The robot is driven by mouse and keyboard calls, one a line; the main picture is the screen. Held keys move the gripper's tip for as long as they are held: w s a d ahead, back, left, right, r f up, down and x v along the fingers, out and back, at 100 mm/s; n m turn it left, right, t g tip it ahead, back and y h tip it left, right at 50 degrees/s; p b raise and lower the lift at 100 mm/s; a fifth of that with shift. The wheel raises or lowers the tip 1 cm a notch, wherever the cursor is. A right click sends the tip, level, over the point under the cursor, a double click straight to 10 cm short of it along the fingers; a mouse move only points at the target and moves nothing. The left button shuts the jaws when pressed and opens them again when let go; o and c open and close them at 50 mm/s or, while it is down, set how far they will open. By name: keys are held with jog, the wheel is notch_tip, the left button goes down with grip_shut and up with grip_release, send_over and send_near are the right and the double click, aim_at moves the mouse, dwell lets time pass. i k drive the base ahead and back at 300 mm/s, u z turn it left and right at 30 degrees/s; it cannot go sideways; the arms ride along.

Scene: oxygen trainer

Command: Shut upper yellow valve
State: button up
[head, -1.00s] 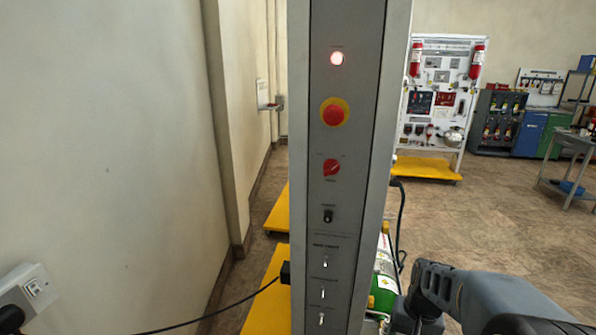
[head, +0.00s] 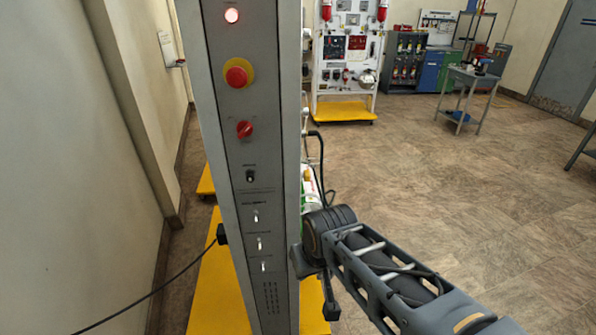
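I cannot make out the upper yellow valve in the head view. The tall grey control panel (head: 235,200) stands edge-on in front of me and hides most of the trainer behind it. A narrow strip of the trainer with green and white parts (head: 310,195) shows past the panel's right edge. My arm reaches in from the lower right to that edge, its wrist close beside the panel. My gripper is not clearly visible; the panel hides what lies beyond the wrist.
The panel carries a lit lamp (head: 232,15), a red emergency button (head: 237,76), a red rotary switch (head: 244,129) and several toggles. A yellow base (head: 218,290) lies below. A black cable (head: 150,293) runs left. A wall is close at left; open floor (head: 470,210) lies right.

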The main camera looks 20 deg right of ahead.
aim_at(307, 173)
jog(key=u, duration=2.15)
jog(key=k, duration=1.25)
jog(key=z, duration=1.65)
jog(key=i, duration=1)
jog(key=u, duration=0.95)
jog(key=k, duration=0.4)
jog(key=z, duration=0.3)
